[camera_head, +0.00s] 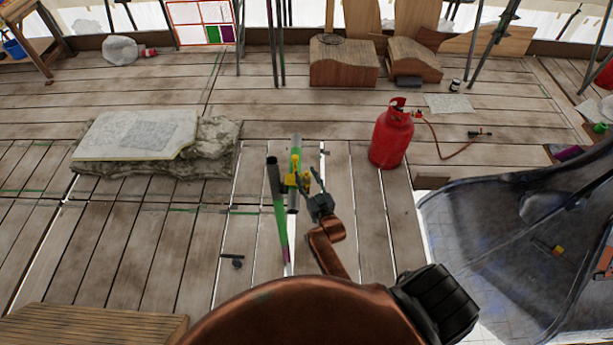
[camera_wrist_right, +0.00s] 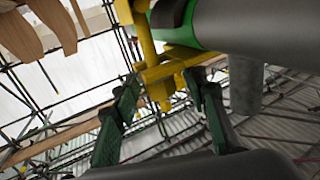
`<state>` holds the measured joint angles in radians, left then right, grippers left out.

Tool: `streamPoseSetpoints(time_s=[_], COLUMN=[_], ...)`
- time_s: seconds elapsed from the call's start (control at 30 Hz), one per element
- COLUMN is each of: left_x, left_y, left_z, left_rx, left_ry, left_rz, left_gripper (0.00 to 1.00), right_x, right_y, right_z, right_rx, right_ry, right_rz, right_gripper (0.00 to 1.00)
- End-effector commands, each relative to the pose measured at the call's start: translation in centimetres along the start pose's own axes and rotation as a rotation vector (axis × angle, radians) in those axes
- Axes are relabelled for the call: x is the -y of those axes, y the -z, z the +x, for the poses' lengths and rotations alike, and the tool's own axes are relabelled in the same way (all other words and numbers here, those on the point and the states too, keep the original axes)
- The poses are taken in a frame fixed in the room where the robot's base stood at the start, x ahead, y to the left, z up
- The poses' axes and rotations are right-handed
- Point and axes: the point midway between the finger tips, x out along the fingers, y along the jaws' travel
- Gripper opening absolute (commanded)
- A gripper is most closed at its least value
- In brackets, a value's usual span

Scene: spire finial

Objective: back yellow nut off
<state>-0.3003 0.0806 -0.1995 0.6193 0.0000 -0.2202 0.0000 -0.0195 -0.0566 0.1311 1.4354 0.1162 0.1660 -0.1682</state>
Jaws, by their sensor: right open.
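A yellow coupler (camera_head: 291,180) sits where a green-banded grey tube (camera_head: 278,195) and another grey tube (camera_head: 296,150) come together above the deck. In the right wrist view the coupler (camera_wrist_right: 148,45) is close up, with yellow nut-and-bolt parts (camera_wrist_right: 160,90) hanging at its lower end. My right gripper (camera_head: 313,186) is just right of the coupler. In the wrist view its two dark green fingers (camera_wrist_right: 165,95) stand apart, one on each side of the yellow parts. I cannot tell whether a finger touches them. My left gripper is not in view.
A red gas bottle (camera_head: 391,137) with a hose stands to the right. A stone block (camera_head: 205,150) with a pale board lies left. A small dark item (camera_head: 232,260) lies near the tubes. A grey sheet-like cover (camera_head: 470,250) fills the right side. Planks between are mostly clear.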

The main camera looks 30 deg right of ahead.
Motion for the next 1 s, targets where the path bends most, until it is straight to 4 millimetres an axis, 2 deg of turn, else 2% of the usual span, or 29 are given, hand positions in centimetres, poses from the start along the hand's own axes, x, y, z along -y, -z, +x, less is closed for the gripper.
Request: streamPoseSetpoints(time_s=[0.13,0.7,1.0], left_x=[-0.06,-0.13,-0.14], left_y=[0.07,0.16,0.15], left_z=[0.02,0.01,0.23], left_rx=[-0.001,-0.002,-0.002], left_ry=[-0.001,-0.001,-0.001], left_rz=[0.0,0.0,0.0], left_gripper=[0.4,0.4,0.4], right_x=[-0.02,-0.01,-0.1], right_y=[-0.02,-0.04,-0.09], right_z=[-0.02,-0.05,-0.05], right_rx=[0.0,0.001,0.001], right_ry=[0.0,0.0,0.022], right_rz=[0.0,0.0,-0.003], right_gripper=[0.39,0.0,0.0])
